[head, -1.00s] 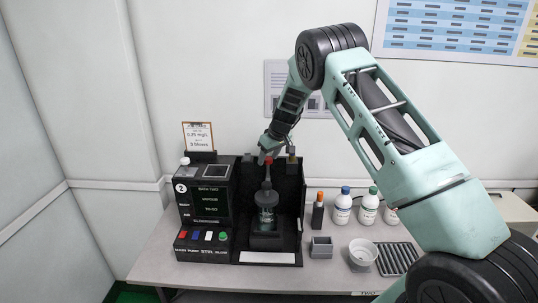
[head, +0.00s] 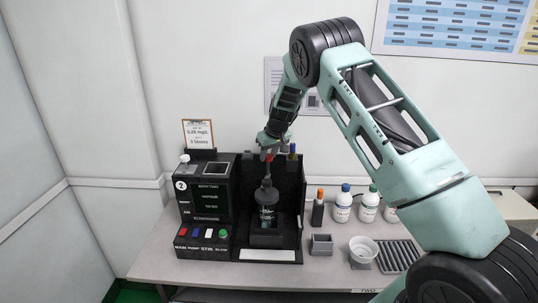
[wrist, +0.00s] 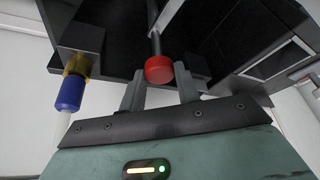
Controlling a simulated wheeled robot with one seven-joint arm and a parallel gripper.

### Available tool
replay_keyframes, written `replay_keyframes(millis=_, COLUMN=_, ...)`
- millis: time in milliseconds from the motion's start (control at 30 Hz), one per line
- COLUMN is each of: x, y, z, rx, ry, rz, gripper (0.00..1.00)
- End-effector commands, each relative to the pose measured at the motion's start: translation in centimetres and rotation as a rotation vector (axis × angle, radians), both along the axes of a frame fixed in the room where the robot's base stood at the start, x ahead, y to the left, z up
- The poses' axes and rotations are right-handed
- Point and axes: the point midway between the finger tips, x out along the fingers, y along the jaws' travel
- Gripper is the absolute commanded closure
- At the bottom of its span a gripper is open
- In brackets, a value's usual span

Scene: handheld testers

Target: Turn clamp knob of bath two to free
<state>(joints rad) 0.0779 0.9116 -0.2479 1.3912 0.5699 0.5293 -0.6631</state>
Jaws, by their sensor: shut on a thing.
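Bath two is the black unit marked 2 (head: 181,185), standing on the bench with a dark open bay (head: 290,185) at its right. A bottle (head: 267,217) stands upright in the bay under a dark rod. The red clamp knob (head: 270,157) is at the top of that rod; in the wrist view the round red knob (wrist: 159,69) sits between my two grey fingers. My gripper (head: 268,153) is above the bay, shut on the red knob; its fingers also show in the wrist view (wrist: 160,88). The knob's pointer or marking cannot be made out.
A blue-ended part with an amber collar (wrist: 70,94) is close beside my gripper on the left in the wrist view. Right of the bay are an orange-capped tester (head: 318,210), a grey box (head: 321,245), a white cup (head: 362,252) and capped bottles (head: 342,206).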

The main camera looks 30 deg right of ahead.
Motion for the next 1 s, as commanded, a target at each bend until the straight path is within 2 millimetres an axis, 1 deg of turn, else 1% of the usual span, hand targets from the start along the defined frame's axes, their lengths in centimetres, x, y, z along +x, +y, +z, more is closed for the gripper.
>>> replay_keyframes(millis=1000, x=0.26, y=0.56, z=-0.14, rx=-0.005, ry=0.000, rz=-0.949, gripper=1.00)
